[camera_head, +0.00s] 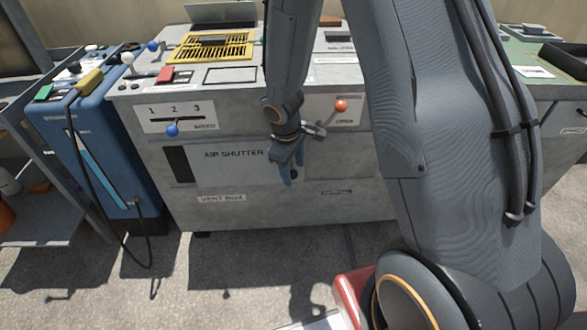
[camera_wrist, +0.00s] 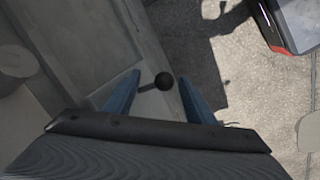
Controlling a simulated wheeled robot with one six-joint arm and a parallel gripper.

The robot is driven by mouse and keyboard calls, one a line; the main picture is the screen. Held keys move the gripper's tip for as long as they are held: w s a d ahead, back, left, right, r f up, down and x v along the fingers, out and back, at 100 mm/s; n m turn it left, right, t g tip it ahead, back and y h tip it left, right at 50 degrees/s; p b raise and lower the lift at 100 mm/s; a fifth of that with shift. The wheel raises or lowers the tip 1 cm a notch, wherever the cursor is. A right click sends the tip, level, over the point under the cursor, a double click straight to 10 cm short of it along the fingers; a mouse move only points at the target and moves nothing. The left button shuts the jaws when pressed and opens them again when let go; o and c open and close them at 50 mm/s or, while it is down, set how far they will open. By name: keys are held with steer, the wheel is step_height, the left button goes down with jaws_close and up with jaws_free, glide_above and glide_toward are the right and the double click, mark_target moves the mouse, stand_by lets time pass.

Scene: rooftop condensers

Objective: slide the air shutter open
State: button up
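The air shutter (camera_head: 228,168) is a grey panel lettered AIR SHUTTER on the front of the grey vent box (camera_head: 240,212). A dark opening (camera_head: 178,164) shows at the panel's left end. My gripper (camera_head: 291,174) is in front of the panel's right end and hides part of it. In the wrist view its two blue fingers (camera_wrist: 157,77) stand apart. A black ball knob (camera_wrist: 164,81) on a short stem shows between the fingertips, with no clear contact. The knob is hidden behind my gripper in the head view.
An orange-tipped lever (camera_head: 341,105) sticks out just right of my wrist. A blue-knobbed slider (camera_head: 172,130) marked 1 2 3 is above the shutter. A blue cabinet (camera_head: 100,150) with a black cable stands at left. The ground in front is mostly clear.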

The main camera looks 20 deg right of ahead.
steer(key=shift+s+a+r+p, duration=0.2)
steer(key=shift+r+p, duration=0.25)
steer(key=shift+r, duration=0.85)
steer(key=shift+s+a+r+p, duration=0.15)
steer(key=shift+r+p, duration=0.35)
steer(key=shift+r, duration=0.75)
steer(key=shift+s+a+r+p, duration=0.2)
steer(key=shift+r+p, duration=0.25)
steer(key=shift+r, duration=0.85)
